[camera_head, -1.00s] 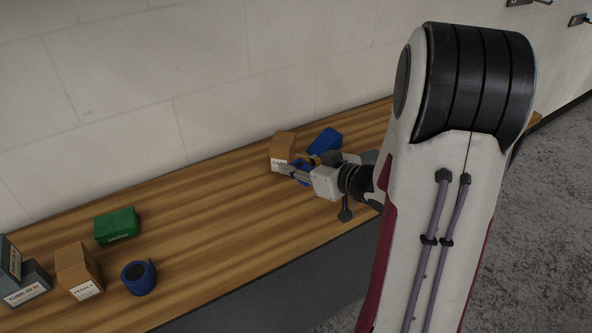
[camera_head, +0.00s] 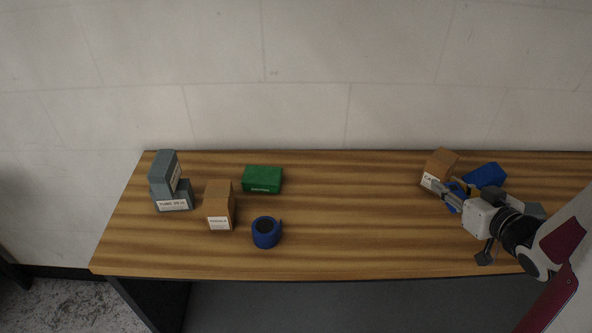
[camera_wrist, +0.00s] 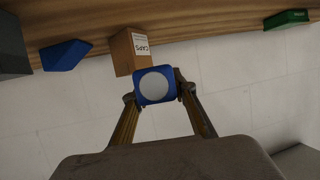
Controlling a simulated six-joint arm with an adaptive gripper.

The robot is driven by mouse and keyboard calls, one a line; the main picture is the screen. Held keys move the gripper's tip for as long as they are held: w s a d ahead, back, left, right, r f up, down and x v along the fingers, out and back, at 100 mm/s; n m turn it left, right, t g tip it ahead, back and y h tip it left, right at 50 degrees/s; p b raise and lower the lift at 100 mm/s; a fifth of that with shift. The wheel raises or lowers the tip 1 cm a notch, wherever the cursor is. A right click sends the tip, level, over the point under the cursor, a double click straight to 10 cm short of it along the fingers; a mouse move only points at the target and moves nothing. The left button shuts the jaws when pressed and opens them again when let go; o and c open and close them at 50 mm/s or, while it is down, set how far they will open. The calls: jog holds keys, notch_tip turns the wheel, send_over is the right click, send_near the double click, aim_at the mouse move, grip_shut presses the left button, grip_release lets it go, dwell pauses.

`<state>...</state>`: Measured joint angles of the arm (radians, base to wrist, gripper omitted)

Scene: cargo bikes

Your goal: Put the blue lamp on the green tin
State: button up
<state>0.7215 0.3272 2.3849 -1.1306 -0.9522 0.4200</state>
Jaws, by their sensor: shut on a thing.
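The blue lamp (camera_wrist: 154,86), with a round pale face, is between the fingertips of my gripper (camera_wrist: 155,90) in the wrist view. My gripper (camera_head: 447,197) is shut on it at the right of the bench in the head view. The lamp (camera_head: 456,196) is partly hidden there by the fingers. The green tin (camera_head: 262,179) lies flat on the bench, left of centre and well to the left of my gripper, with its top bare. The tin also shows in the wrist view (camera_wrist: 287,19) at the upper right.
A brown CAPS carton (camera_head: 440,166) and a blue block (camera_head: 486,176) stand close to my gripper. A brown carton (camera_head: 219,207), a blue roll (camera_head: 266,233) and stacked grey boxes (camera_head: 173,198) are near the tin. The bench between tin and CAPS carton is clear.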

jog(key=w+a+n+g+y, duration=0.1)
jog(key=w+a+n+y, duration=0.25)
jog(key=a, duration=0.85)
jog(key=w+a+n+g+y, duration=0.2)
jog(key=w+a, duration=0.2)
jog(key=a, duration=0.7)
notch_tip(320, 180, up, 4)
jog(key=n+g+y, duration=0.1)
send_over(256, 170)
jog(key=shift+f, duration=0.1)
jog(key=shift+f, duration=0.1)
jog(key=shift+f, duration=3.05)
jog(key=shift+f, duration=0.1)
